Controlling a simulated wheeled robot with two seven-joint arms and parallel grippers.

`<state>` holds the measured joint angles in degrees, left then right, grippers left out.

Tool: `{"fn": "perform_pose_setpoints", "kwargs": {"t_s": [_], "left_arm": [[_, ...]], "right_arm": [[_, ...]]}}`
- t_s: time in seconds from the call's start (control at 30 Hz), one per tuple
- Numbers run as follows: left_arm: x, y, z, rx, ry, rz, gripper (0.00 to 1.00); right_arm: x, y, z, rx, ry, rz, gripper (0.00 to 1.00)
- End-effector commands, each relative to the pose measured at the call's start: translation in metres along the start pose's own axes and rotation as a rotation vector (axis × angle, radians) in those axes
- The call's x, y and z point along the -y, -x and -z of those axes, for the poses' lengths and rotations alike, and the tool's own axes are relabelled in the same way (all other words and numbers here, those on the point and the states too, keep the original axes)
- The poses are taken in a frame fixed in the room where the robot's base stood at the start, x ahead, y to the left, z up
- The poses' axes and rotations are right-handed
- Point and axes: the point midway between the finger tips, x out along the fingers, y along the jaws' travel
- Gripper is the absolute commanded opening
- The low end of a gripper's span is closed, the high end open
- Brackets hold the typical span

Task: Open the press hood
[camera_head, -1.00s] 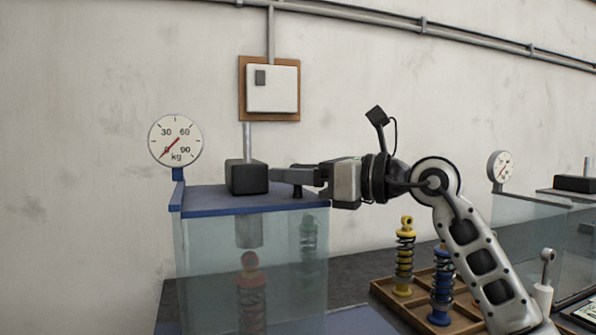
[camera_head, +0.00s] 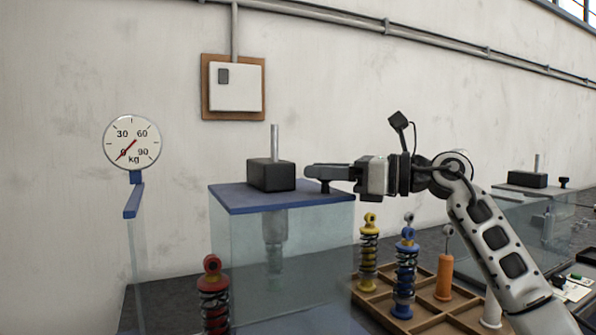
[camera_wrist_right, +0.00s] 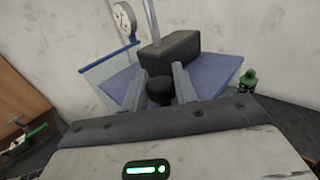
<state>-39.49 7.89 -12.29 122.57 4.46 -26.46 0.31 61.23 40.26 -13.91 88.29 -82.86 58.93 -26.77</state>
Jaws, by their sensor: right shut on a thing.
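The press hood is a clear box with a blue top (camera_head: 235,199) and a black block (camera_head: 271,175) with a metal rod on it. It stands to the right of the gauge post, apart from it. A small black knob (camera_head: 325,187) sits near the top's right edge. My right gripper (camera_head: 318,172) is shut on this knob, which also shows between the fingers in the right wrist view (camera_wrist_right: 160,91). My left gripper is not in view.
A dial gauge (camera_head: 132,142) stands at the left by a short blue rail (camera_head: 134,201). A wooden tray (camera_head: 376,305) with yellow, blue and orange parts lies under my right arm. A second press (camera_head: 527,180) stands at the right. A wall box (camera_head: 236,88) hangs behind.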

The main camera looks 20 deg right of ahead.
Motion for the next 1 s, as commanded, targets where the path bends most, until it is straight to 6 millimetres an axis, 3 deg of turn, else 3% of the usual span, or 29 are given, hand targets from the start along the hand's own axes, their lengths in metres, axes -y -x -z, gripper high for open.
{"fn": "perform_pose_setpoints", "kwargs": {"t_s": [0.1, 0.33, 0.87, 0.9, 0.93, 1.0], "left_arm": [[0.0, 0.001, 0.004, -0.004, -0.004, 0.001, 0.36], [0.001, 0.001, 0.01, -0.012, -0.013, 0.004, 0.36], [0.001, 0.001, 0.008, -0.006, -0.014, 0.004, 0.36], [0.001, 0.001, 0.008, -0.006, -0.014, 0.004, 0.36], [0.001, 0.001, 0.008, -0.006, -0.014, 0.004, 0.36], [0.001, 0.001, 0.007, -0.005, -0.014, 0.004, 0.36]], "right_arm": [[0.021, 0.023, -0.002, 0.001, -0.002, 0.005, 0.0], [0.045, 0.052, -0.001, 0.001, 0.0, 0.005, 0.0], [0.052, 0.061, -0.001, 0.001, 0.001, 0.003, 0.0], [0.052, 0.061, -0.001, 0.001, 0.001, 0.003, 0.39], [0.052, 0.061, -0.001, 0.0, 0.001, 0.003, 0.47], [0.052, 0.061, -0.001, 0.0, 0.001, 0.003, 0.49]]}}
